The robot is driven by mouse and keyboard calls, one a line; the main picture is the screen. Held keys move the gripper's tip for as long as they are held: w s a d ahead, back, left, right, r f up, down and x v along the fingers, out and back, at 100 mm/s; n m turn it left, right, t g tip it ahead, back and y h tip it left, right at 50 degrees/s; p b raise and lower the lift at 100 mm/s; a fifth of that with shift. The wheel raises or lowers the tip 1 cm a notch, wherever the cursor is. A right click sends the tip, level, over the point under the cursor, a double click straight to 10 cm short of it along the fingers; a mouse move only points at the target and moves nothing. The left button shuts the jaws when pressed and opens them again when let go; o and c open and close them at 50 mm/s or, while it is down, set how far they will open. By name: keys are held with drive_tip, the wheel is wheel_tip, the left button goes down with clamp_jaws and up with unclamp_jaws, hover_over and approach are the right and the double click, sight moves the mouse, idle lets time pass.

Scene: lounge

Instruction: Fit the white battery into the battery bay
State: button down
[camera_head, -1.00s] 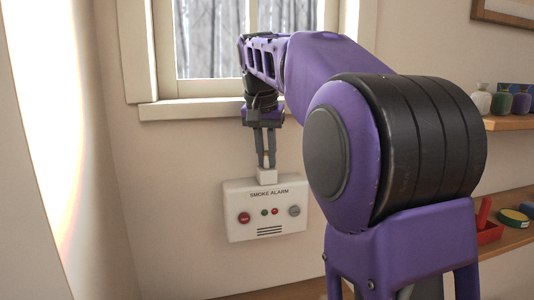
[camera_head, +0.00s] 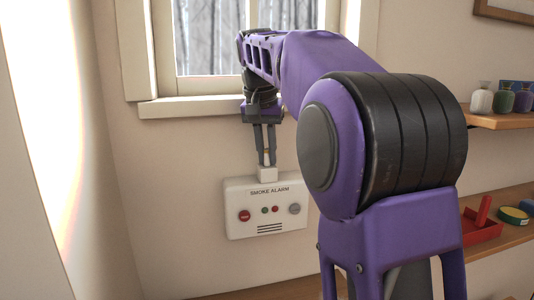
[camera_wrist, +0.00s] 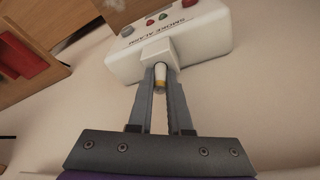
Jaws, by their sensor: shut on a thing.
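The white smoke alarm (camera_head: 265,222) is fixed to the wall below the window. A small white box-shaped bay (camera_head: 267,175) stands up from its top edge; it also shows in the wrist view (camera_wrist: 157,50). My gripper (camera_head: 266,163) points down with its fingertips right at the top of this bay. It is shut on the white battery (camera_wrist: 160,74), which has a yellowish end toward the wrist camera. The battery's far end is at the bay's mouth; how deep it sits inside is hidden.
The window sill (camera_head: 190,106) is behind and above my gripper. At right, an upper shelf (camera_head: 503,121) holds small bottles, and a lower shelf (camera_head: 510,235) holds a red tray (camera_head: 478,229). The wall around the alarm is clear.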

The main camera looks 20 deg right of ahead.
drive_tip(key=shift+s+r, duration=0.1)
idle(0.5)
drive_tip(key=shift+r, duration=0.75)
drive_tip(key=shift+f+b, duration=0.55)
drive_tip(key=shift+f, duration=0.45)
drive_tip(key=shift+f+p, duration=0.15)
drive_tip(key=shift+p, duration=0.35)
